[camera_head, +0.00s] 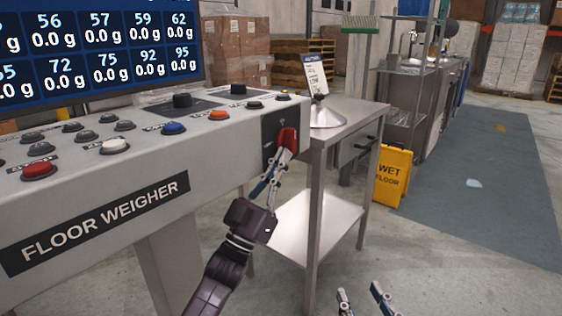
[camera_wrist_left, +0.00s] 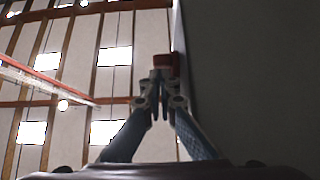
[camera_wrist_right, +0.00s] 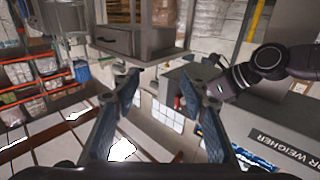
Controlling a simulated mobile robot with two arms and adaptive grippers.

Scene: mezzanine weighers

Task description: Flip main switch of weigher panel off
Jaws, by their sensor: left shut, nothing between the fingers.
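The weigher panel (camera_head: 110,180) is a long grey console labelled FLOOR WEIGHER on the left of the head view. Its main switch (camera_head: 288,138) is a red handle on a dark plate at the panel's right end. My left gripper (camera_head: 282,158) is shut and empty, its fingertips at the lower part of the switch. In the left wrist view the red switch (camera_wrist_left: 166,63) shows just beyond the closed fingertips (camera_wrist_left: 160,76); contact cannot be told for sure. My right gripper (camera_head: 361,292) is open and empty, low at the bottom of the head view.
A steel table (camera_head: 345,118) with a small stand stands right beside the panel's end, close to my left gripper. A yellow wet-floor sign (camera_head: 392,176) stands behind it. Buttons and knobs line the panel top. The floor at the right is clear.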

